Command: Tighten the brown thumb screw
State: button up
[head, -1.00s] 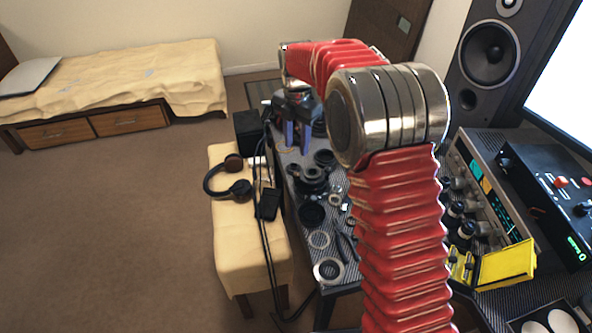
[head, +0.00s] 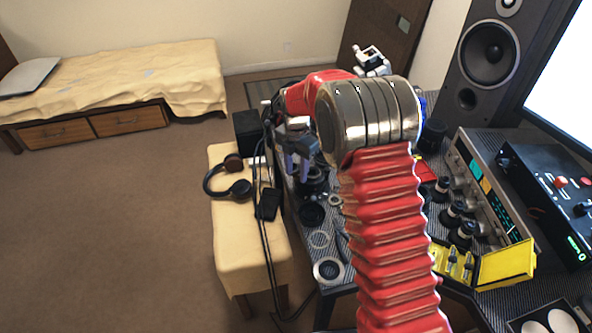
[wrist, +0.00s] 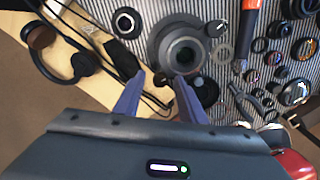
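The brown thumb screw (wrist: 160,79) appears in the wrist view as a small dark brown knob at the lower left edge of a grey ring-shaped lens part (wrist: 163,40). My gripper (wrist: 160,77) is open, with one blue finger on either side of the screw in that view. I cannot tell whether the fingers touch it or are still above it. In the head view my gripper (head: 300,172) hangs over the lens parts on the table, and the screw cannot be made out there.
Loose rings, lens pieces and pliers (wrist: 262,104) lie on the striped table, right of the lens part. An orange-handled tool (wrist: 248,25) lies close to it. Headphones (head: 228,180) and cables are on the cream bench at left. A yellow box (head: 506,263) is at right.

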grip_shut()
dwell(0.4)
jog(key=shift+m, duration=0.3)
jog(key=m, duration=0.6)
jog(key=shift+m, duration=0.4)
jog(key=m, duration=0.6)
jog(key=shift+m, duration=0.4)
